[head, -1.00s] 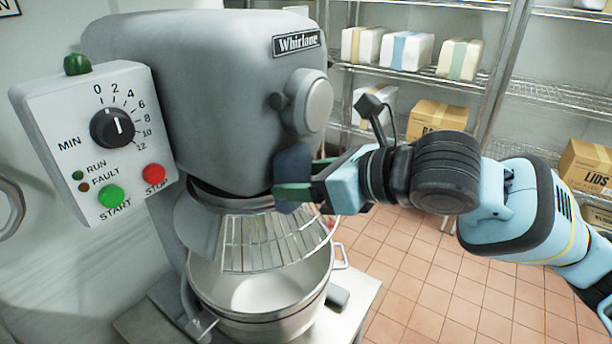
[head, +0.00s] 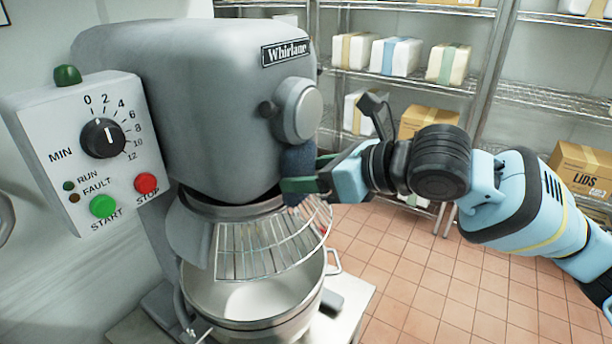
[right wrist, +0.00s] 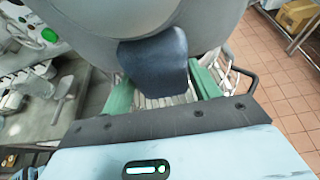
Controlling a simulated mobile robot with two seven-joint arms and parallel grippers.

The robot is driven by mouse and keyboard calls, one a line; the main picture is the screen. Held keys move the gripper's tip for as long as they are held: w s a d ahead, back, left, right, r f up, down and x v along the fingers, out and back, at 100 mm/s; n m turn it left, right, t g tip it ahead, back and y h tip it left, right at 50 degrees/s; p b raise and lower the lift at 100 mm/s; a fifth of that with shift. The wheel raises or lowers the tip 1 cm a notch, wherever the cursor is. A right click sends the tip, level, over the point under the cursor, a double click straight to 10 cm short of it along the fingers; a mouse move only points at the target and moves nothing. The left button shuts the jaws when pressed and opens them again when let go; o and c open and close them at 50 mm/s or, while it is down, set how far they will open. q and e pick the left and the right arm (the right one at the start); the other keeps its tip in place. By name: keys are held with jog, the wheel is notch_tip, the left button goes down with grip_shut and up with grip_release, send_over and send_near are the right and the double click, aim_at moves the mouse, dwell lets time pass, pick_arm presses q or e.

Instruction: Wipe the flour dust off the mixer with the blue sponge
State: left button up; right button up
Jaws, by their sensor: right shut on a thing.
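The grey mixer (head: 200,110) stands at the left of the head view, with a control box (head: 88,145), a wire guard (head: 262,240) and a steel bowl (head: 250,300). Pale, cloudy patches show on its head. My right gripper (head: 296,185) is shut on the dark blue sponge (head: 297,160), at the right front of the mixer head just below the round hub. In the right wrist view the sponge (right wrist: 153,62) sits between the green fingers, against or very close to the grey mixer surface; contact is not certain. My left gripper is not in view.
Wire shelves (head: 400,82) with wrapped packs and cardboard boxes (head: 580,165) stand behind. The mixer rests on a steel table (head: 352,300). Tiled floor (head: 430,280) to the right is open. The guard and hub sit close to my gripper.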

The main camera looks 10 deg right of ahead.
jog(key=shift+w+d, duration=0.2)
jog(key=shift+w+d, duration=0.55)
jog(key=shift+d, duration=0.15)
jog(key=shift+w+d, duration=0.1)
jog(key=shift+w, duration=0.05)
jog(key=shift+w+d, duration=0.6)
jog(key=shift+w, duration=0.1)
jog(key=s+d, duration=0.5)
jog(key=shift+s+d+p, duration=0.25)
jog(key=shift+s+p, duration=0.05)
jog(key=shift+s, duration=0.05)
dwell(0.7)
